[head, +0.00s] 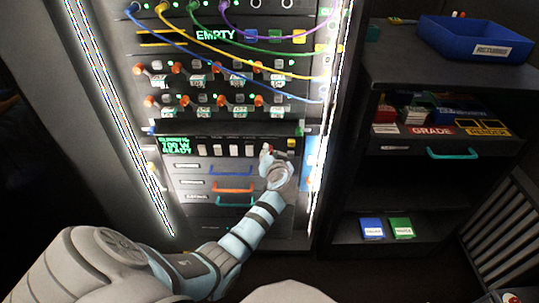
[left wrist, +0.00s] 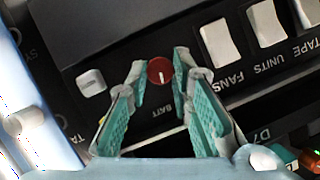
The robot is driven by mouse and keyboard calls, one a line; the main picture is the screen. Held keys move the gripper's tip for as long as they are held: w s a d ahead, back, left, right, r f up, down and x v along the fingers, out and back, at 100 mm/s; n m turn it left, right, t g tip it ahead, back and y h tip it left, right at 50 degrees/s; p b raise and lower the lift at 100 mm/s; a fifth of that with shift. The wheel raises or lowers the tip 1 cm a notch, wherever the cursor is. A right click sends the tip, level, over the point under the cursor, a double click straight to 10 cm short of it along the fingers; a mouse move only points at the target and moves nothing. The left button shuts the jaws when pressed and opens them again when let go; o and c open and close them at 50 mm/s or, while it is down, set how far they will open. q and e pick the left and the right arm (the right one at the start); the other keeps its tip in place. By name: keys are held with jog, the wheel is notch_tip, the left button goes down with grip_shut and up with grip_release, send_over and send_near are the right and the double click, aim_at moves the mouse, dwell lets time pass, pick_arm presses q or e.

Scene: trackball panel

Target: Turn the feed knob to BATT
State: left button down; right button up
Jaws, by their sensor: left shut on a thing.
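The feed knob is a small round red knob (left wrist: 160,71) with a white pointer line, on a dark panel strip in the left wrist view. Its pointer runs down the picture, toward the printed BATT label (left wrist: 165,107). My left gripper (left wrist: 161,76) has its two teal-padded fingers on either side of the knob, shut on it. In the head view the left gripper (head: 267,152) is at the right end of the switch strip and largely hides the knob. My right gripper is in neither view.
White rocker switches (left wrist: 220,43) labelled FANS, UNITS and TAPE sit beside the knob. A pale button (left wrist: 91,82) is on its other side. Drawers with a blue handle (head: 230,170) and others lie below; cables (head: 255,48) hang above. A dark shelf stands right.

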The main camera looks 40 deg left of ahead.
pick_arm(q)
jog(key=m+y+b, duration=0.1)
jog(key=m+b, duration=0.1)
jog(key=shift+w+d+f+m+y, duration=0.1)
jog(key=shift+d+m+y, duration=0.05)
jog(key=shift+m+y, duration=0.25)
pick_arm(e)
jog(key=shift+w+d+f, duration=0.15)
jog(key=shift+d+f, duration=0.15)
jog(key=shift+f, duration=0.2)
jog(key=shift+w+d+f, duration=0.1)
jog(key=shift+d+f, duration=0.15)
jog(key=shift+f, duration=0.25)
pick_arm(q)
jog(key=shift+g, duration=0.3)
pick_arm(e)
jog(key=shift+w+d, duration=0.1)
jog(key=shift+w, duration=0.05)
pick_arm(q)
jog(key=c, duration=1.4)
grip_release()
jog(key=v, duration=0.7)
jog(key=shift+d, duration=0.3)
